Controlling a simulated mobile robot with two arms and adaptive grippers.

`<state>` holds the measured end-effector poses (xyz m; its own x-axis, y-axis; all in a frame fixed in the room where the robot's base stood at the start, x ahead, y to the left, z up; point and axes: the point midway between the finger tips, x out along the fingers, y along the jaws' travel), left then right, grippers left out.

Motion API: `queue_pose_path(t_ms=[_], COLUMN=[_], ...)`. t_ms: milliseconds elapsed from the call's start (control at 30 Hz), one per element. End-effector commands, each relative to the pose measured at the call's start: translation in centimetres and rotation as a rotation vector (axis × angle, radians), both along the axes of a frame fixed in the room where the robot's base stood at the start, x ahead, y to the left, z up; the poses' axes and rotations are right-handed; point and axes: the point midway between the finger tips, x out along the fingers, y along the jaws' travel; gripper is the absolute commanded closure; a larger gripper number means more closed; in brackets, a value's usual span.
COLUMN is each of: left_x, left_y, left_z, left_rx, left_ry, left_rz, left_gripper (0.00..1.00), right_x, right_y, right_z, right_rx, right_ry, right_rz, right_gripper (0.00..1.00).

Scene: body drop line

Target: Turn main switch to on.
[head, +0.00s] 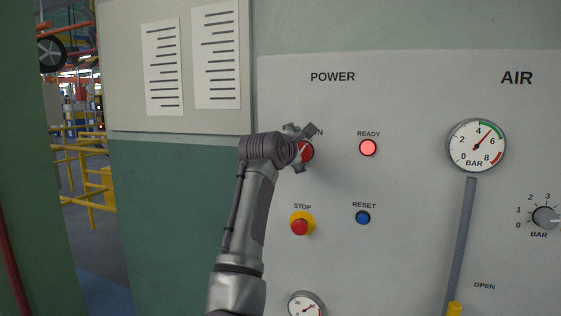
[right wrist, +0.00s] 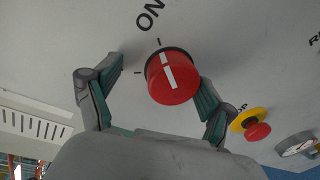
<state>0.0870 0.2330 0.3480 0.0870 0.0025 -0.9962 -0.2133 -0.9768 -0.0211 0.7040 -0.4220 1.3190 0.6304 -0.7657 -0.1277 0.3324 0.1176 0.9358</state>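The main switch is a red round knob (head: 306,153) with a white stripe, on the grey panel under the POWER label. In the right wrist view the knob (right wrist: 172,78) shows large, with the letters ON and two tick marks beside it. Its stripe points roughly towards the tick nearer the letters. My right gripper (head: 306,148) is at the knob, and partly hides it and its label in the head view. In the right wrist view the gripper (right wrist: 162,78) is open with a finger on each side; the left finger is apart, the right one very close, contact unclear. My left gripper is out of view.
Below the knob is a red stop button (head: 300,226) on a yellow collar. A red READY lamp (head: 368,148) and a blue reset button (head: 363,218) are to the right. Further right are a pressure gauge (head: 477,146) and a grey lever (head: 461,245).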

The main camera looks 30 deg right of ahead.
Motion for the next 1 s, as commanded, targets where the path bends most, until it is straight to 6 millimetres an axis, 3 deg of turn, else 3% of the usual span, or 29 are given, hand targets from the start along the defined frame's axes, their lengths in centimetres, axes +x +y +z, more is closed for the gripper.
queue_pose_path(t_ms=[33,1000], left_x=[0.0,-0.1], left_y=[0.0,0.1], left_z=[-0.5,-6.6], left_rx=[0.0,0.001], left_ry=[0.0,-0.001], left_rz=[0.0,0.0], left_gripper=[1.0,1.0], right_x=[-0.3,-4.5], right_y=[1.0,5.6], right_z=[0.9,0.1], right_rx=[-0.013,-0.005], right_ry=[-0.02,-0.006], right_rz=[0.01,0.005], right_gripper=[0.22,0.22])
